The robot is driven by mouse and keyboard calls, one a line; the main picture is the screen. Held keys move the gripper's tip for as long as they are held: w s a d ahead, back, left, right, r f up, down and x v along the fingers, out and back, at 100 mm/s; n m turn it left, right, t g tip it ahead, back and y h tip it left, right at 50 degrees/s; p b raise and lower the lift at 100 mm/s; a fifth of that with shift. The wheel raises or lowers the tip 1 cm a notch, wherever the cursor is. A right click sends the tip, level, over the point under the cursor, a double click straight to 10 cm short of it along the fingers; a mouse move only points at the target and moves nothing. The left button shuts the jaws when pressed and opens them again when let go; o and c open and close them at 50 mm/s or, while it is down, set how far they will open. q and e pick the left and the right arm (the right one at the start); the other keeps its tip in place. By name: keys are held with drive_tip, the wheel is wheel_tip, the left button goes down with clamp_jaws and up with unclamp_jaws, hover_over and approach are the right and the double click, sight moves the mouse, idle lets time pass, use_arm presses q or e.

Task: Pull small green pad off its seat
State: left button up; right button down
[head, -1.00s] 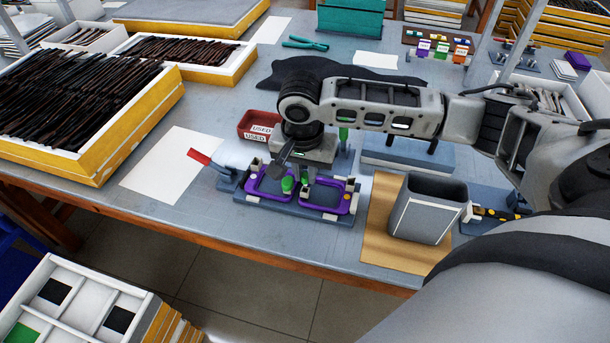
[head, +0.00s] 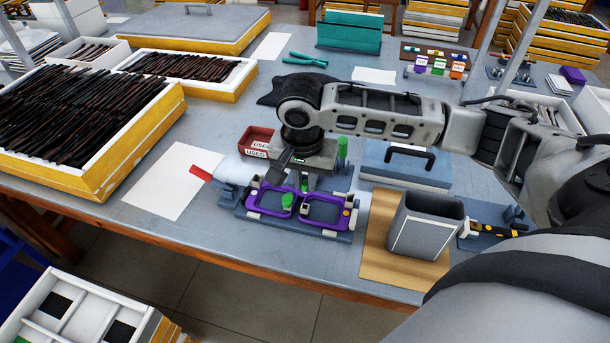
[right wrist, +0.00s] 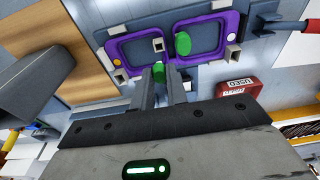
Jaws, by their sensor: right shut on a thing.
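The purple eyeglass frame (head: 322,220) lies in a grey-blue fixture (head: 255,216) on the bench; it also shows in the right wrist view (right wrist: 212,22). A green oval pad (right wrist: 183,44) sits beside the bridge, seen in the head view too (head: 288,199). A white piece (right wrist: 158,44) sits at the bridge's other side. My right gripper (right wrist: 162,74) is shut on the small green pad (right wrist: 158,73), which shows between its fingertips, apart from the white piece in the picture. Whether it still touches any seat is hard to tell. My left gripper is not in view.
A red tray marked USED (head: 257,140) stands behind the fixture. A grey open bin (head: 428,222) stands on a brown mat at the right. A red-handled clamp (head: 201,173) sticks out left of the fixture. White paper (head: 172,180) lies farther left.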

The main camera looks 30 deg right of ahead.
sight(306, 181)
drive_tip(key=shift+r+p, duration=0.7)
drive_tip(key=shift+p, duration=0.05)
drive_tip(key=shift+r+p, duration=0.75)
drive_tip(key=shift+r, duration=1.05)
